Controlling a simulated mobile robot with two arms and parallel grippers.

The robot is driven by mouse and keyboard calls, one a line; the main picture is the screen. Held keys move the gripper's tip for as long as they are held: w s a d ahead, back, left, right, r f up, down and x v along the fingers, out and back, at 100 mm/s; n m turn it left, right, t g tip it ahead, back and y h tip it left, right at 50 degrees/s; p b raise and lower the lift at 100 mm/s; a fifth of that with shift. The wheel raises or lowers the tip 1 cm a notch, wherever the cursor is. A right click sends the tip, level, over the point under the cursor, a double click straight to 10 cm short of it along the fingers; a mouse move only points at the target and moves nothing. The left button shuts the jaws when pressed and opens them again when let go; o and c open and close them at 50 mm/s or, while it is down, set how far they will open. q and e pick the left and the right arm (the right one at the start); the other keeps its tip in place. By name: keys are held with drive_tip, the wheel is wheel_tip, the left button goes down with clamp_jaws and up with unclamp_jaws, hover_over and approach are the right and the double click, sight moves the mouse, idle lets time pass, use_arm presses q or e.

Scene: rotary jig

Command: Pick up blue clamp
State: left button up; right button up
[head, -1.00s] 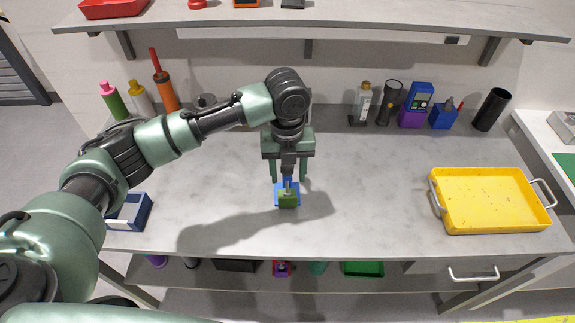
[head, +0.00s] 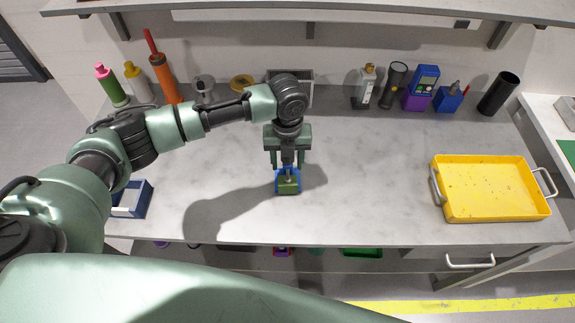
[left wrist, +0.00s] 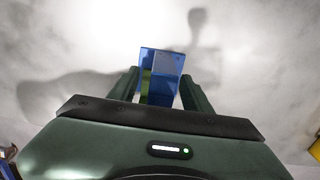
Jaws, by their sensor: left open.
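The blue clamp (head: 280,187) stands on the grey worktop near its front middle, together with a green block-like part (head: 289,186). In the left wrist view the blue clamp (left wrist: 164,68) shows as a blue plate between and beyond the fingers, with a strip of green (left wrist: 146,85) at its left. My left gripper (head: 288,166) points down right over the clamp. Its fingers are apart, one on each side of the clamp; whether they touch it I cannot tell. My right gripper does not show.
A yellow tray (head: 488,188) with handles lies at the right of the worktop (head: 370,190). A blue and white box (head: 131,199) stands at the left. Bottles (head: 165,78), a black cup (head: 498,93) and other items line the back. The middle right is clear.

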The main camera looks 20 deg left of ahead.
use_arm(q)
drive_tip(key=shift+f, duration=0.15)
clamp_jaws()
idle(1.4)
